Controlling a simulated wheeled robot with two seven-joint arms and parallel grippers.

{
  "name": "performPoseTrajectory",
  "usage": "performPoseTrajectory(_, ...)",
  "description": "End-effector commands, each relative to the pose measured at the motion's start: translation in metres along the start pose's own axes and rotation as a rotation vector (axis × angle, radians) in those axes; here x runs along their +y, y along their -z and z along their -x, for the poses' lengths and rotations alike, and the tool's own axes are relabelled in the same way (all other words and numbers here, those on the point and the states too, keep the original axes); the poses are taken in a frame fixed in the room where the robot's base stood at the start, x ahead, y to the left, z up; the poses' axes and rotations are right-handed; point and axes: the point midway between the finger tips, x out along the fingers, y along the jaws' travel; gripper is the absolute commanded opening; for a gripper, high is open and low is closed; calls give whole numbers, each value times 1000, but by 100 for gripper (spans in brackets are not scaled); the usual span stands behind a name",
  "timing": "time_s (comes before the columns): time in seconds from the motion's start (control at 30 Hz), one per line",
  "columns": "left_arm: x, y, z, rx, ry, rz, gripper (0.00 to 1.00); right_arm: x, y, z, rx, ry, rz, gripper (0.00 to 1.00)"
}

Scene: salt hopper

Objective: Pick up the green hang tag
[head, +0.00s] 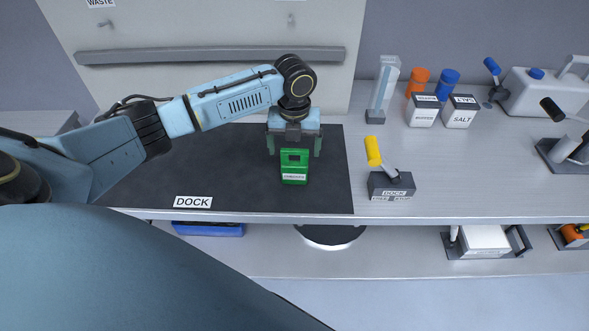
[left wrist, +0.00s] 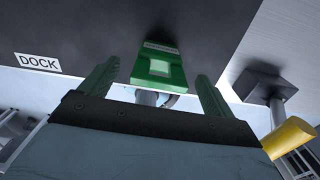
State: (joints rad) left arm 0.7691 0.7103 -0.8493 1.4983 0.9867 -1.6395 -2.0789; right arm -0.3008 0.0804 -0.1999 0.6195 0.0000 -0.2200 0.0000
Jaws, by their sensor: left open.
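The green hang tag (head: 294,168) lies on the dark dock mat (head: 230,185), near the mat's front right part. It has a white label strip and a square opening. It also shows in the left wrist view (left wrist: 158,68), ahead of and between the two green fingers. My left gripper (head: 295,146) is open above the tag's far end, one finger to each side. In the left wrist view my left gripper (left wrist: 155,82) has nothing between its fingers that I can see it touching. My right gripper is not in view.
A lever with a yellow handle (head: 373,152) stands on a dark base right of the mat. A lower shelf holds a blue tray (head: 208,229).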

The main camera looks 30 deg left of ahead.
Motion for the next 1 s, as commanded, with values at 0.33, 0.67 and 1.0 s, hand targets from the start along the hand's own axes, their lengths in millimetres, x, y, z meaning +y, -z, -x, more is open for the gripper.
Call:
performPoseTrajectory(0.33,-1,9,-39,2,-2,2,89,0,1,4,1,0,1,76)
performPoseTrajectory(0.67,-1,7,-56,-3,-1,0,89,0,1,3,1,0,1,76)
performPoseTrajectory(1.0,-1,7,-56,-2,-1,1,55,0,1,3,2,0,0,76)
